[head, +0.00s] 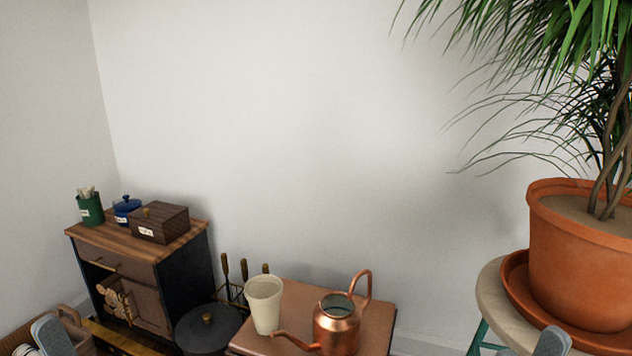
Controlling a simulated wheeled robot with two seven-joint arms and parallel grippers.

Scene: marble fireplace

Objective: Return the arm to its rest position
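A grey rounded tip of my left gripper (52,336) shows at the bottom left edge, in front of a wicker basket. A similar grey tip of my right gripper (552,342) shows at the bottom right edge, in front of the plant stool. Only these small parts are in view, so I cannot see whether either gripper is open or shut. I see nothing held at either tip. The rest of both arms is out of the picture.
A copper watering can (338,322) and cream cup (264,304) stand on a brown table (376,330). A potted plant (575,262) stands on a stool (494,297) at right. A wooden cabinet (185,280) and black lidded pot (205,332) are at left.

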